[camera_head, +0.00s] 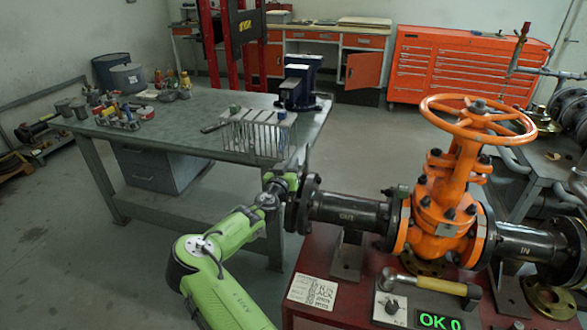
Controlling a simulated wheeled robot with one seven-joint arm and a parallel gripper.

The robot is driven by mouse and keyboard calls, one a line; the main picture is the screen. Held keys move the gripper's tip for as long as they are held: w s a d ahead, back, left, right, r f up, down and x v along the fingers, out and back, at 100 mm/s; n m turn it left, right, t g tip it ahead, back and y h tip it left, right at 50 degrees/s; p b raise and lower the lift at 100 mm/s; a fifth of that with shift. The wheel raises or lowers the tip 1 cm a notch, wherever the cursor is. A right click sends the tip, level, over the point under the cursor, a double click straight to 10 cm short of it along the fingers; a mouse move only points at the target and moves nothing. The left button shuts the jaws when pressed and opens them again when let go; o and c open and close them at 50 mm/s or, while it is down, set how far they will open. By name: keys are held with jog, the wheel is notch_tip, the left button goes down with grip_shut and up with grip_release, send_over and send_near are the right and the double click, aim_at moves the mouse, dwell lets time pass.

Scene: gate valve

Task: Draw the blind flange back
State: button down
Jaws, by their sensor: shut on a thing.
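The orange gate valve (447,210) stands on the red bench with its handwheel on top. A black pipe marked OUT (345,209) runs left from it and ends in dark flange discs. The blind flange (294,213) is the outermost dark disc at that left end. It sits against or very close to the pipe's own flange; I cannot tell if there is a gap. My gripper (290,186), on the green arm, comes from the left and is shut on the blind flange. The arm and the discs hide most of the fingertips.
A grey workbench (185,118) with a wire rack (258,132) and a vise (302,85) stands behind my arm. Open floor lies at the left.

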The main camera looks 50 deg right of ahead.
jog(key=c, duration=1.2)
grip_release()
jog(key=shift+w+a+f, duration=0.15)
jog(key=shift+w+a, duration=0.05)
jog(key=shift+w, duration=0.1)
jog(key=shift+c, duration=0.2)
jog(key=shift+s, duration=0.15)
jog(key=v, duration=1.5)
jog(key=shift+a, duration=0.35)
jog(key=shift+s, duration=0.15)
